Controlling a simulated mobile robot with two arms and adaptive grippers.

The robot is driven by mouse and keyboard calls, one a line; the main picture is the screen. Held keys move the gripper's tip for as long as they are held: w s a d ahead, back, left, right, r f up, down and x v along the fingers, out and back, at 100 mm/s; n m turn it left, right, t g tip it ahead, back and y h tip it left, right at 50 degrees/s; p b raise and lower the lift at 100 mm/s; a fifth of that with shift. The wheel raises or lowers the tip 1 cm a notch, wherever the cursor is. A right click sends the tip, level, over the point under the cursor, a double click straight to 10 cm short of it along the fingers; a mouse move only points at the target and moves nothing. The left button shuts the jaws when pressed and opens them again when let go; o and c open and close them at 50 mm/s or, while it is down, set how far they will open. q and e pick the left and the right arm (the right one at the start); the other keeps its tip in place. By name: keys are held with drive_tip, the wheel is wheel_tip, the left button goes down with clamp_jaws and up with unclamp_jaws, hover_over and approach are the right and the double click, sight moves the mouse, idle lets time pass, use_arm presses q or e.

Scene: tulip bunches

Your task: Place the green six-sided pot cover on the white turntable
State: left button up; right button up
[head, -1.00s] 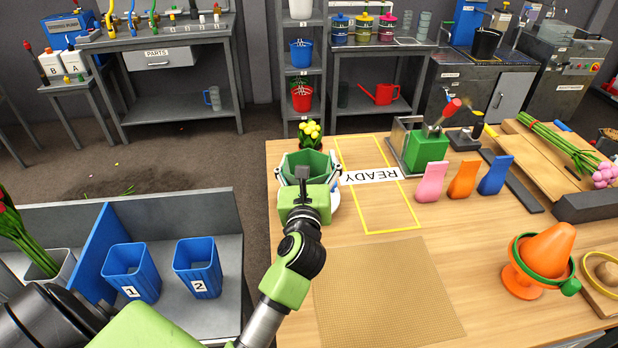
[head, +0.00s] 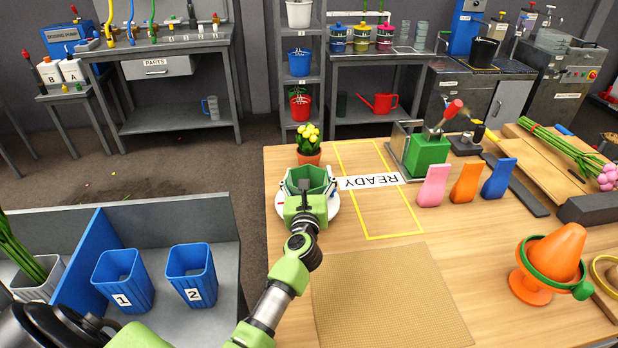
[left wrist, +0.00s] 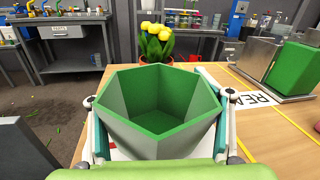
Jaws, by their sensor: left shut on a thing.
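The green six-sided pot cover (head: 316,178) is upright and open at the top, at the left end of the wooden table. It fills the middle of the left wrist view (left wrist: 160,103). My left gripper (head: 306,184) is shut on it, with one finger against each side. The white turntable (head: 334,206) shows as a pale rim beneath and beside the cover, mostly hidden by it and my gripper. I cannot tell whether the cover's base touches the turntable. My right gripper is not in view.
A pot of yellow tulips (head: 308,148) stands just behind the cover. The yellow-outlined READY area (head: 385,215) is clear, to the right. A tan mat (head: 385,298) lies in front.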

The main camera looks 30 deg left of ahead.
use_arm(q)
drive_tip(key=shift+f, duration=0.15)
drive_tip(key=o, duration=1.1)
drive_tip(key=shift+c, duration=0.2)
drive_tip(key=shift+r, duration=0.2)
drive_tip(key=v, duration=1.2)
drive_tip(key=shift+d+b, duration=0.1)
drive_tip(key=shift+b, duration=0.3)
